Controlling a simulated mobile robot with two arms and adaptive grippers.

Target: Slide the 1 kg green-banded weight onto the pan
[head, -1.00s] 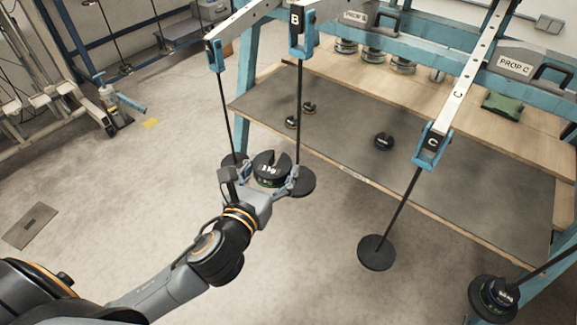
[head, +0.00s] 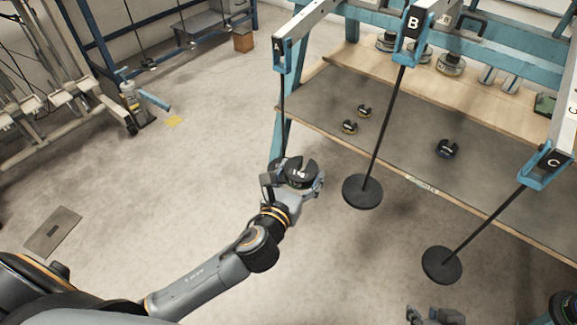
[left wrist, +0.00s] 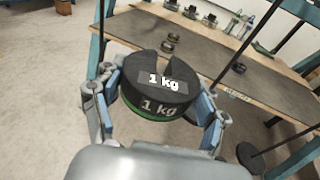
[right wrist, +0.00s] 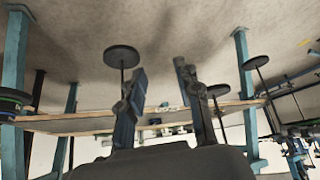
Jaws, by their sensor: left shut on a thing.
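The black 1 kg weight (head: 300,173) has an open slot, and its green band (left wrist: 150,116) shows in the left wrist view. My left gripper (head: 296,184) is shut on its sides and holds it level above the floor. The slot faces away from the gripper. The round black pan under lever B (head: 362,191) hangs on its rod, right of the weight and apart from it. A rod (head: 282,110) left of B runs down behind the weight; its lower end is hidden. My right gripper (right wrist: 163,105) is open and empty; it shows at the head view's bottom edge (head: 435,316).
Lever C's pan (head: 442,265) hangs farther right. The bench (head: 400,150) behind carries several small slotted weights, one of them black (head: 447,148). More weights stand at the back.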

